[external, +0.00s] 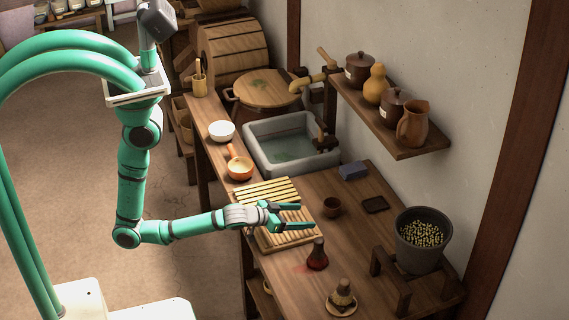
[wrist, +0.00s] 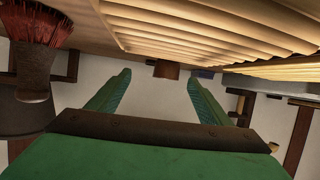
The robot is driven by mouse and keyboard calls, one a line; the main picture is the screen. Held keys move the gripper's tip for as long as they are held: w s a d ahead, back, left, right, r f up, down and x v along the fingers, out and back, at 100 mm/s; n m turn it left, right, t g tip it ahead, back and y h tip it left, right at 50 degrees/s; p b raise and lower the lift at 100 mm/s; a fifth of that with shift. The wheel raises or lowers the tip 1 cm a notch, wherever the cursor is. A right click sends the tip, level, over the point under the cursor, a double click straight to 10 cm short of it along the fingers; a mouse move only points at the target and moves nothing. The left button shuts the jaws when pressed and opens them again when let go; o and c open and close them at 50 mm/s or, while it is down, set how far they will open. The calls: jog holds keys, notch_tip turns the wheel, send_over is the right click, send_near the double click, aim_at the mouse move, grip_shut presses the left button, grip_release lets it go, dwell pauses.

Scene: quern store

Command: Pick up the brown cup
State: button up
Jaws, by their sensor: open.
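The brown cup (external: 332,207) is small and dark. It stands upright on the wooden counter (external: 385,232), just right of the slatted wooden rack. In the wrist view, which shows the counter along the top, the cup (wrist: 166,70) is a small brown shape between my fingertips and beyond them. My gripper (external: 306,216) is over the right part of the rack, with its fingers pointing right toward the cup. In the wrist view my gripper (wrist: 158,79) is open, with nothing between its fingers.
The slatted rack (external: 262,196) lies under my gripper. A red-bristled brush (external: 317,256) stands near the front; the brush (wrist: 32,55) looms at left in the wrist view. A blue block (external: 353,171), a dark tray (external: 375,205) and a grey pot (external: 421,250) are beyond the cup.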

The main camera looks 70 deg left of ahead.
aim_at(325, 207)
jog(key=shift+w+r+n+y, duration=0.7)
jog(key=shift+w+r+y, duration=0.2)
jog(key=shift+r+y, duration=0.1)
jog(key=shift+w+f, duration=0.1)
jog(key=shift+w, duration=0.1)
jog(key=shift+g, duration=0.3)
jog(key=shift+a+r+x, duration=0.1)
jog(key=shift+a+x, duration=0.05)
jog(key=shift+x, duration=2.45)
jog(key=shift+a+r+x, duration=0.15)
jog(key=shift+x, duration=2.45)
jog(key=c, duration=1.2)
